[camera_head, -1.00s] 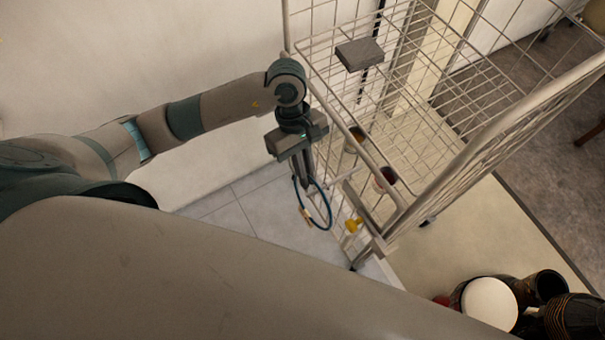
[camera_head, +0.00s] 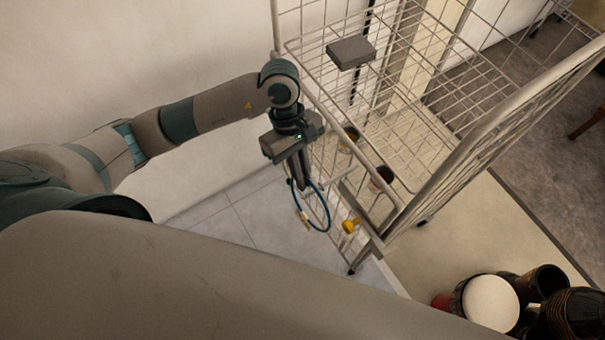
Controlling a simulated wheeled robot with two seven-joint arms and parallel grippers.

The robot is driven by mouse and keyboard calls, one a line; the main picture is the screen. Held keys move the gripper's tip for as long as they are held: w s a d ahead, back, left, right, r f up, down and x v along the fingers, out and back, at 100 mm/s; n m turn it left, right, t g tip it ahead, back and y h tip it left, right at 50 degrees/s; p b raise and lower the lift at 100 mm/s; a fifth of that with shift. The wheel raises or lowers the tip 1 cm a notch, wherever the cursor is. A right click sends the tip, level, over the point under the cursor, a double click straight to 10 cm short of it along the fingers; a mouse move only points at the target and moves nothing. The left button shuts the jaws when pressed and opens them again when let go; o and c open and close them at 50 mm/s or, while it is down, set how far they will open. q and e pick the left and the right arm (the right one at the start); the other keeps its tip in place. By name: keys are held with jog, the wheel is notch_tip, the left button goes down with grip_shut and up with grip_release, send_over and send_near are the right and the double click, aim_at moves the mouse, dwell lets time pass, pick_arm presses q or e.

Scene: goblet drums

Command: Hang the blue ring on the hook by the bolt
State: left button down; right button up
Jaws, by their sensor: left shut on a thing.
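The blue ring (camera_head: 327,212) is a thin loop with a small tan tag (camera_head: 303,218) on it. My left gripper (camera_head: 302,184) points down and is shut on the ring at its upper left. The ring hangs in the air at the near left side of the wire rack. A yellow bolt (camera_head: 350,226) shows just right of the ring, at the rack's near lower corner; ring and bolt look apart. I cannot make out the hook clearly near the bolt. My right gripper is not in view.
The wire rack (camera_head: 400,206) fills the middle right, with a grey box (camera_head: 351,53) and two small jars (camera_head: 381,179) in it. Goblet drums (camera_head: 490,302) stand at the lower right. Tiled floor (camera_head: 215,225) lies open left of the rack.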

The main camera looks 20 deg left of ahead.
pick_arm(q)
jog(key=c, duration=1.8)
grip_release()
jog(key=shift+c, duration=0.2)
jog(key=shift+w+r, duration=0.1)
